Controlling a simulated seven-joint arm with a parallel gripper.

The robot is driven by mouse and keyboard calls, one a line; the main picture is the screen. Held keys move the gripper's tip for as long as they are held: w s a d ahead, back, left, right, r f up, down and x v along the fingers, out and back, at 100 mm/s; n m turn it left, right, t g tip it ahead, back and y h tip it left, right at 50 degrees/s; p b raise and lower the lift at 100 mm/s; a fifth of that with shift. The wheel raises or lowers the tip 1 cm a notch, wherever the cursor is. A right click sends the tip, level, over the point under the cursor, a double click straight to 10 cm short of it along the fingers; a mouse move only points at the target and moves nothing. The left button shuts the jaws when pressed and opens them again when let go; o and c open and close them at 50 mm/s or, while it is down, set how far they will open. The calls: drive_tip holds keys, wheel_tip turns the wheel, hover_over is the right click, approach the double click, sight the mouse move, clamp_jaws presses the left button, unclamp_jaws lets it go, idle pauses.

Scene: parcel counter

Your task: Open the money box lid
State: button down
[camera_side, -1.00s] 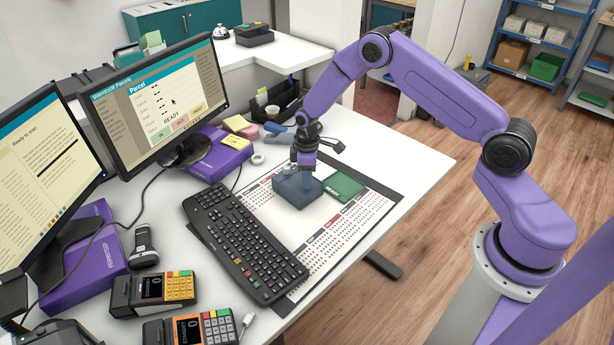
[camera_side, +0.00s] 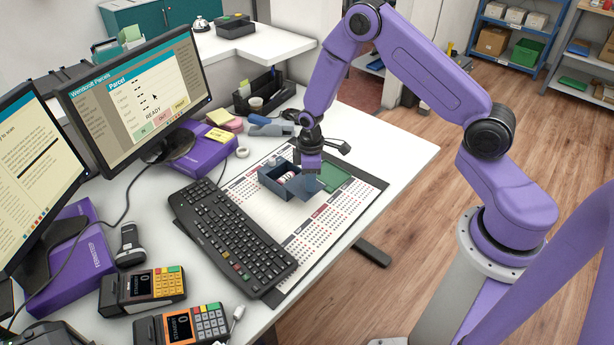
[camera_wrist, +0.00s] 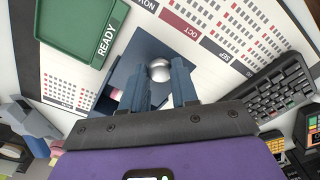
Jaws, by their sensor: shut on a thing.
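The dark blue money box (camera_side: 272,184) stands on the calendar desk mat in the side view. Its top is open, and pale and pinkish contents show inside. In the wrist view the lid (camera_wrist: 124,72) is a flat dark panel with a round silver knob (camera_wrist: 159,70). My gripper (camera_side: 309,170) is over the lid; in the wrist view its fingers (camera_wrist: 160,80) are closed at the knob. The hinge line is hidden.
The green tray (camera_side: 336,178), marked READY in the wrist view, lies right of the box. A black keyboard (camera_side: 232,235) is left of the calendar mat (camera_side: 300,232). Monitors and card terminals stand farther left. The table's right end (camera_side: 405,160) is clear.

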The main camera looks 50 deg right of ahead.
drive_tip(key=c, duration=0.8)
unclamp_jaws()
drive_tip(key=shift+c, duration=0.2)
drive_tip(key=shift+r, duration=0.1)
wheel_tip(320, 180, up, 17)
drive_tip(key=shift+r, duration=0.15)
drive_tip(key=s+a+r+n, duration=0.1)
drive_tip(key=s+a+r, duration=0.25)
drive_tip(key=s, duration=0.35)
drive_tip(key=s+a+r+n, duration=0.1)
drive_tip(key=s+a+r, duration=0.1)
drive_tip(key=s+a, duration=0.45)
drive_tip(key=s+d+r+n, duration=0.1)
drive_tip(key=s+d+r, duration=0.1)
drive_tip(key=s, duration=1.5)
drive_tip(key=shift+s+d+r+n, duration=0.15)
drive_tip(key=shift+s+d+n, duration=0.2)
drive_tip(key=shift+d, duration=0.35)
